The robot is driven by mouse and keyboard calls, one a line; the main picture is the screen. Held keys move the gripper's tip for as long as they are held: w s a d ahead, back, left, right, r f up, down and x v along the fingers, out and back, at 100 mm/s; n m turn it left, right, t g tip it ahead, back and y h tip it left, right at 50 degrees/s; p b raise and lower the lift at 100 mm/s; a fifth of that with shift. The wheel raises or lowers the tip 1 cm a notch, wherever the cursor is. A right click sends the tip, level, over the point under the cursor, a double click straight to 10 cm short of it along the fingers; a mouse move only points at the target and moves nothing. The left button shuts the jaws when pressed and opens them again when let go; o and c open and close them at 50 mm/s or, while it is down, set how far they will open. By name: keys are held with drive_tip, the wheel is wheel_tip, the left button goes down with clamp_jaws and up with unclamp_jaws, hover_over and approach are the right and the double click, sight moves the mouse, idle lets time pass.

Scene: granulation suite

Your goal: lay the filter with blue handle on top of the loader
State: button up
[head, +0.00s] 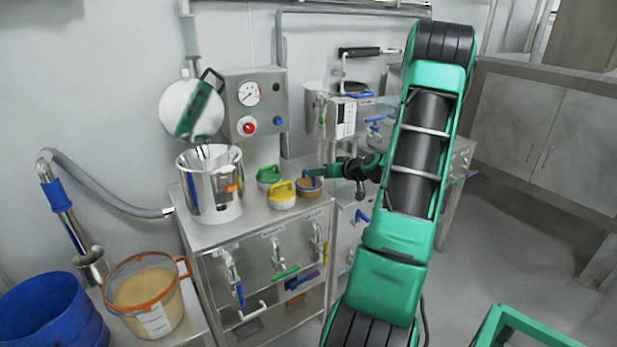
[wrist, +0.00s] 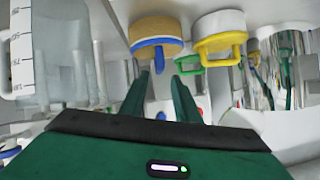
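The filter with the blue handle (head: 309,186) is a round tan piece on the steel cabinet top, right of the other filters. In the wrist view the blue-handled filter (wrist: 156,32) is at upper centre, its handle pointing down toward my fingertips. My gripper (head: 318,172) is beside this filter in the head view. In the wrist view my gripper (wrist: 158,78) has its two green fingers apart, with the blue handle at or just beyond the gap; I cannot tell whether they touch it. I cannot tell for certain which equipment is the loader.
A green-handled filter (head: 268,177) and a yellow-handled filter (head: 282,195) stand close by on the cabinet top (head: 262,217). A steel pot (head: 210,190) stands to their left. A clear graduated container (wrist: 62,60) is at left in the wrist view. Equipment crowds the back right.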

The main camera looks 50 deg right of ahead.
drive_tip(key=d+v, duration=0.1)
drive_tip(key=v, duration=0.5)
drive_tip(key=s+a+n+g+y, duration=0.1)
drive_tip(key=s+a+g, duration=0.15)
drive_tip(key=a, duration=0.65)
drive_tip(key=s+a+n+g+y, duration=0.1)
drive_tip(key=a+g, duration=0.3)
drive_tip(key=a, duration=0.4)
drive_tip(key=s+a+r+m+g, duration=0.2)
drive_tip(key=s+a, duration=0.5)
drive_tip(key=s, duration=0.4)
drive_tip(key=s+a+r+m+g, duration=0.2)
drive_tip(key=s+a+r+g, duration=0.1)
drive_tip(key=s+a, duration=0.5)
drive_tip(key=s+g, duration=0.1)
drive_tip(key=s, duration=0.2)
drive_tip(key=shift+s+a+r, duration=0.15)
drive_tip(key=shift+r, duration=0.05)
drive_tip(key=shift+w+f+g+h, duration=0.25)
drive_tip(key=shift+w+h, duration=0.05)
drive_tip(key=shift+w, duration=0.25)
